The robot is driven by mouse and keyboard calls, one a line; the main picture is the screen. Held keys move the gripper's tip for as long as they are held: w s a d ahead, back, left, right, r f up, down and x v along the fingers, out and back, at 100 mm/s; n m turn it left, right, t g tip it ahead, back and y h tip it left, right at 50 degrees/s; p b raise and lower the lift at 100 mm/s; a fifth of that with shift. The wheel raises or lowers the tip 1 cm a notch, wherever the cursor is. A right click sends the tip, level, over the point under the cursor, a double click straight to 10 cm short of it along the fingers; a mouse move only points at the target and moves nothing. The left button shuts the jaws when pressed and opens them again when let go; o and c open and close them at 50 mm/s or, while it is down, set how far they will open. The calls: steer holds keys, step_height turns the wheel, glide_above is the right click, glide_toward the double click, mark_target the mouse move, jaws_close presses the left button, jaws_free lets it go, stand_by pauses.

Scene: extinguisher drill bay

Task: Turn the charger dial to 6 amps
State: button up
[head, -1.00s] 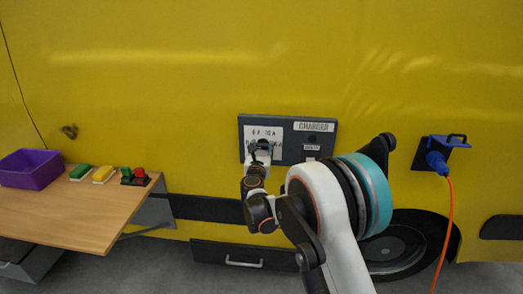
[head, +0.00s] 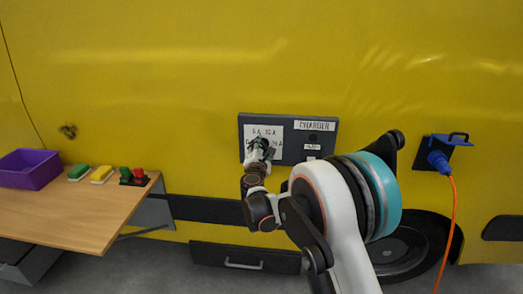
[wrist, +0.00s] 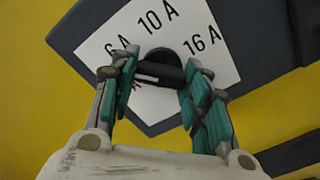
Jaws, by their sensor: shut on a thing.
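The charger panel (head: 290,150) is a dark grey plate on the yellow vehicle side, with a "CHARGER" label at its upper right. Its white scale card (head: 250,132) shows tilted in the wrist view (wrist: 215,68), with 6 A, 10 A and 16 A readable and another mark partly hidden by a finger. The black charger dial (wrist: 160,66) sits between the teal-padded fingers of my gripper (wrist: 160,74), which is shut on it. The gripper also shows at the panel in the head view (head: 260,147). Which mark the dial points to cannot be told.
A wooden table (head: 80,225) at the left holds a purple bin (head: 30,170), a green block and a yellow block, and a red-and-green button unit (head: 134,176). A blue plug (head: 438,160) with an orange cable hangs at the right.

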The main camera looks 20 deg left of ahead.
steer(key=shift+m, duration=1.1)
steer(key=o, duration=1.1)
steer(key=shift+w, duration=0.1)
steer(key=shift+c, duration=0.2)
steer(key=v, duration=1.2)
